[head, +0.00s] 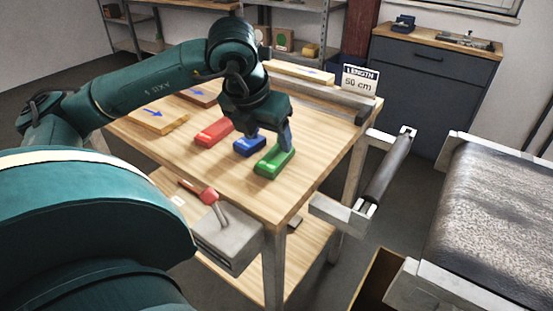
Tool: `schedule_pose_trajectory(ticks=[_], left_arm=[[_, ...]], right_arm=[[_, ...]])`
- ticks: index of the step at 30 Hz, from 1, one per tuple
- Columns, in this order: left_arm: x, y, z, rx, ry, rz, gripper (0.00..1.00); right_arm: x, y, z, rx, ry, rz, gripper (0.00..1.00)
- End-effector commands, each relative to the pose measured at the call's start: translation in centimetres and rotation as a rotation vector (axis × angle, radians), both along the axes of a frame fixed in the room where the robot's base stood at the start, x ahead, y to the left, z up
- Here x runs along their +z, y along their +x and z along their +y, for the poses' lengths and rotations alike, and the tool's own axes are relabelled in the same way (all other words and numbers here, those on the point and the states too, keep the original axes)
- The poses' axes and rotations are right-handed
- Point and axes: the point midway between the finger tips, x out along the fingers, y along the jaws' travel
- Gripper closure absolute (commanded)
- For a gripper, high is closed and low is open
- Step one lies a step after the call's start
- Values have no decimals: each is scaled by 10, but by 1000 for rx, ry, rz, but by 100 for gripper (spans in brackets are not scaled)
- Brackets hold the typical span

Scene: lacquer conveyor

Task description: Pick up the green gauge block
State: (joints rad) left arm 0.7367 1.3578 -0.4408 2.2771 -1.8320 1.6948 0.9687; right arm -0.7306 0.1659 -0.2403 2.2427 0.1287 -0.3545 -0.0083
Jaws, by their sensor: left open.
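The green gauge block (273,164) lies on the wooden table (245,198), nearest the table's front right edge. The blue gauge block (245,148) lies beside it to the left, and the red block (213,132) lies further left. My left gripper (269,143) is open and points down over the blue and green blocks. One finger shows at the far end of the green block; I cannot tell whether it touches. The arm hides part of the blue block. My right gripper is not in view.
A sign reading "LENGTH 50 cm" (359,80) stands at the table's back right. Wooden boards with blue arrows (156,117) lie at the left. A conveyor (493,215) stands at right.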

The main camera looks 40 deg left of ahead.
Motion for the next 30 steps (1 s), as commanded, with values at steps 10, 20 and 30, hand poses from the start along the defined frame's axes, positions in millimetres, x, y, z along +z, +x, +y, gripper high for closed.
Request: schedule_pose_trajectory(ticks=[10, 20, 30], left_arm=[[-32, 15, -3, -2, -2, 4, 35], [-56, 25, -1, -1, -1, 0, 35], [-55, 25, -1, -1, -1, 0, 52]], right_arm=[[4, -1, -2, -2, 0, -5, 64], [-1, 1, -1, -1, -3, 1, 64], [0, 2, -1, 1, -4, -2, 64]])
